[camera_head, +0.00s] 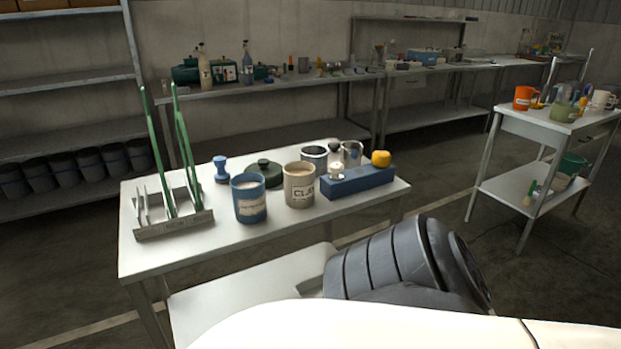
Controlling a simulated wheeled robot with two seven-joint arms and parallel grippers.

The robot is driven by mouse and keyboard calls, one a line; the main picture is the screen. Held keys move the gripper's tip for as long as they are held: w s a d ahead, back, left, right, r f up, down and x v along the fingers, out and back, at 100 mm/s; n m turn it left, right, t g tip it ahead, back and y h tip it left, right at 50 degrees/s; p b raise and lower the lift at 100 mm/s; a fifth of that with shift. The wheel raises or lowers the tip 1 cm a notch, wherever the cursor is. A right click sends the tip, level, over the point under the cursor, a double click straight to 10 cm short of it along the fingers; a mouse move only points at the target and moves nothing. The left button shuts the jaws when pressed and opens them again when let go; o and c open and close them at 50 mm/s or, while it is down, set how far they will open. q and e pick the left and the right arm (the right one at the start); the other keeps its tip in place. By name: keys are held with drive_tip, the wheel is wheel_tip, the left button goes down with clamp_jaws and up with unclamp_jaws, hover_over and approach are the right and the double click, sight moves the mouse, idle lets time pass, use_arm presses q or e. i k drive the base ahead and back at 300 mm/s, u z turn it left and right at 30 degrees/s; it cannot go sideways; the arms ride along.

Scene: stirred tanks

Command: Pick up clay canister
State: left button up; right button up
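The clay canister (299,185) is a beige cylinder with a label reading "CLAY". It stands upright near the front of the white table (150,259). A blue canister (249,199) with a white label stands just left of it. A blue block (358,181) lies just to its right. Neither of my grippers is in view; a dark grey arm part of mine shows at the lower right, in front of the table.
A grey rack (174,224) with tall green tools stands at the table's left end. A dark green lidded pot (264,172), a blue stamp-like object (221,169) and metal cups (351,153) stand behind the canisters. A white cart (556,123) stands at right.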

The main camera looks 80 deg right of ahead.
sight(299, 176)
drive_tip(key=z, duration=0.95)
drive_tip(key=i, duration=0.85)
drive_tip(key=z, duration=0.9)
